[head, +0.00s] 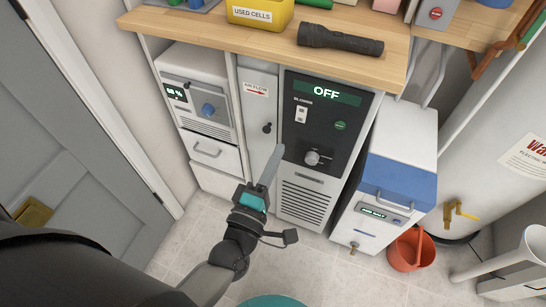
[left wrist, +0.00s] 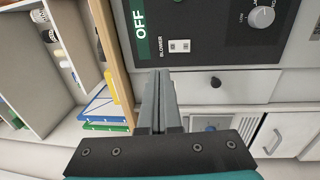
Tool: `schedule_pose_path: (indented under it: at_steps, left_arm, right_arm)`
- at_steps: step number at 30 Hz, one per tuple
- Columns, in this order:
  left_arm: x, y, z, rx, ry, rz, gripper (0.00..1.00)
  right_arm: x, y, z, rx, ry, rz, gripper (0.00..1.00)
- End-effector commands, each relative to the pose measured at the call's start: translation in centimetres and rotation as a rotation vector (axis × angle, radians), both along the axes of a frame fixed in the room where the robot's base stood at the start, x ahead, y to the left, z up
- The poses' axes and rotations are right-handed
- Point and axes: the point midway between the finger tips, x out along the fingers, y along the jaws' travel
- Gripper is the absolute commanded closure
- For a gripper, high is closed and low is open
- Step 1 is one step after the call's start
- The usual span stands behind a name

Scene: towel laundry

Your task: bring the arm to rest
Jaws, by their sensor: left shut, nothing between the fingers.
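My left gripper (head: 271,165) is in the middle of the head view, its arm coming in from the lower left. Its grey fingers are shut with nothing between them and point up toward the cabinet front. In the head view the fingertips overlap the gap between the narrow air flow panel (head: 258,105) and the dark blower panel (head: 320,120). Whether they touch anything cannot be told. In the left wrist view the closed fingers (left wrist: 160,95) stand together in front of the white cabinet face. My right gripper is not in view.
The wooden counter (head: 220,32) holds a black flashlight (head: 340,38) and a yellow used cells bin (head: 259,12). A white and blue pure salt unit (head: 400,175) and a red bucket (head: 411,250) stand at right. A grey door (head: 75,120) is at left. Tiled floor shows below.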

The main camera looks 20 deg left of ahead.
Motion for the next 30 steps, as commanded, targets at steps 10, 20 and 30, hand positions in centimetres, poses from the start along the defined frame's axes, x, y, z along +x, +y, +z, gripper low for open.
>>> schedule_pose_path:
  at_steps: [10,20,30]
  left_arm:
    - [-1.5,0.1,0.2,-0.001,0.000,0.001,1.00]
    - [-1.4,0.1,0.2,-0.001,0.000,0.000,1.00]
    - [-1.4,-0.5,-5.0,0.205,0.122,-0.049,1.00]
  right_arm:
    - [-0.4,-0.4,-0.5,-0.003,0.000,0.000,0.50]
    - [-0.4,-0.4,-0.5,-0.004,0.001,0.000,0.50]
    - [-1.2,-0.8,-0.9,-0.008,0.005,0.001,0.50]
